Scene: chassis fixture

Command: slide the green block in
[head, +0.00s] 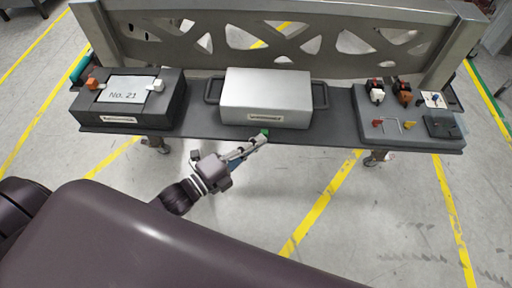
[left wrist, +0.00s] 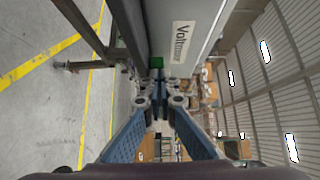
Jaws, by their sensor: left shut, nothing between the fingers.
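The small green block (head: 265,132) is at the front edge of the shelf, just below the silver box (head: 265,92). In the left wrist view the green block (left wrist: 156,62) shows just beyond my fingertips, beside the labelled box face (left wrist: 182,40). My left gripper (head: 262,139) reaches up to the block from the front; it also shows in the left wrist view (left wrist: 158,84). Its fingers are shut with nothing between them. The tips are at or very near the block; I cannot tell whether they touch it. My right gripper is not in view.
The dark shelf (head: 205,122) carries a black box marked No. 21 (head: 122,95) at left and a grey panel with small coloured parts (head: 410,125) at right. A metal frame (head: 260,40) stands behind. The floor in front is clear, with yellow lines.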

